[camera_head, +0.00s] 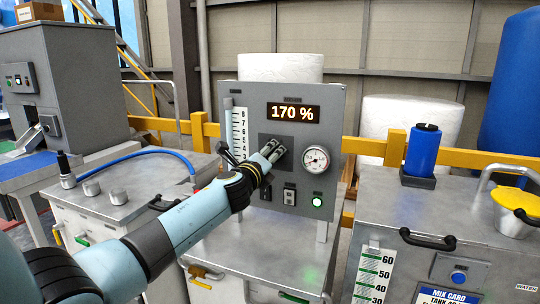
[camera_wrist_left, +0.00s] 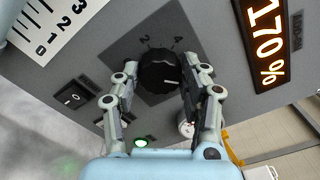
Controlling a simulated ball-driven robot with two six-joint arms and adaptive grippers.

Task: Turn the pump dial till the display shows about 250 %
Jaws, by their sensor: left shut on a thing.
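The pump dial is a round black knob (camera_wrist_left: 158,73) with a white pointer line, on a dark square plate with the numbers 2 and 4 visible. My left gripper (camera_wrist_left: 160,88) has its two fingers on either side of the knob and is shut on it. In the head view my left gripper (camera_head: 269,153) reaches the panel and hides the dial. The display (camera_head: 293,112) reads 170 %, and it also shows in the left wrist view (camera_wrist_left: 266,42). My right gripper is not in view.
The grey panel (camera_head: 338,112) also carries a round gauge (camera_head: 316,159), a vertical scale (camera_head: 240,134), a rocker switch (camera_head: 290,194) and a lit green button (camera_head: 317,201). A blue bottle (camera_head: 422,150) stands on the cabinet at right. A blue hose (camera_head: 165,151) arcs over the left cabinet.

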